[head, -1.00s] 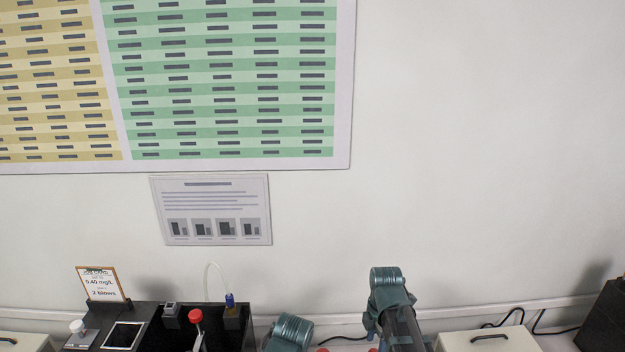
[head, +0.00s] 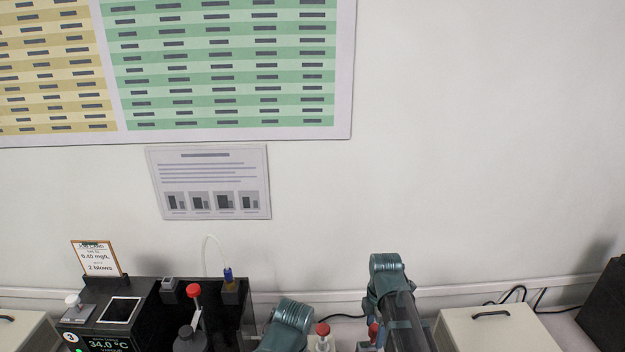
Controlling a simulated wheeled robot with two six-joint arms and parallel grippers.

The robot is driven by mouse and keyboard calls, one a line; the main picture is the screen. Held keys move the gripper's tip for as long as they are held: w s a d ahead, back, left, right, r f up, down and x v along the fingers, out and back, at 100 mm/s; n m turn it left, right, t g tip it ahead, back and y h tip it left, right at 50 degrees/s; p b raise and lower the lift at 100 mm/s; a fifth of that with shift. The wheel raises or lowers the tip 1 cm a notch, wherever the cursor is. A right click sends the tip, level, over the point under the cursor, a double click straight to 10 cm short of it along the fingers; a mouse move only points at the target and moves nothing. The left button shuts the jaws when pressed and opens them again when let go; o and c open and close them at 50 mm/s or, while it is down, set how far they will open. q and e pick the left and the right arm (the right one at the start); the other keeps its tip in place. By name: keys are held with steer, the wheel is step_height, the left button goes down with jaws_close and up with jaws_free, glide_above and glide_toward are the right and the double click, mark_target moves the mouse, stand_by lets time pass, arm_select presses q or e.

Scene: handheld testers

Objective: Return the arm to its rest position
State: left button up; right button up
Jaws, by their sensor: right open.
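My teal arm parts rise from the bottom edge. One is a rounded joint (head: 388,268) right of centre, with a dark link running down from it. The other is a ribbed teal joint (head: 290,318) left of it, cut off by the bottom edge. My right gripper is open, low in the view by the bottom edge, and its fingertips cannot be made out clearly. I see nothing held. My left gripper does not show.
A black tester (head: 110,312) with a lit screen stands at lower left, a card (head: 97,259) on it. A red-capped bottle (head: 323,340) is between the arm parts. A pale case (head: 495,330) and a dark box (head: 607,305) stand at right.

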steer(key=m, duration=0.7)
steer(key=shift+r, duration=0.2)
step_height(320, 180, up, 10)
steer(key=p, duration=0.9)
steer(key=shift+f+p, duration=0.2)
steer(key=shift+p, duration=0.1)
steer(key=shift+r, duration=0.1)
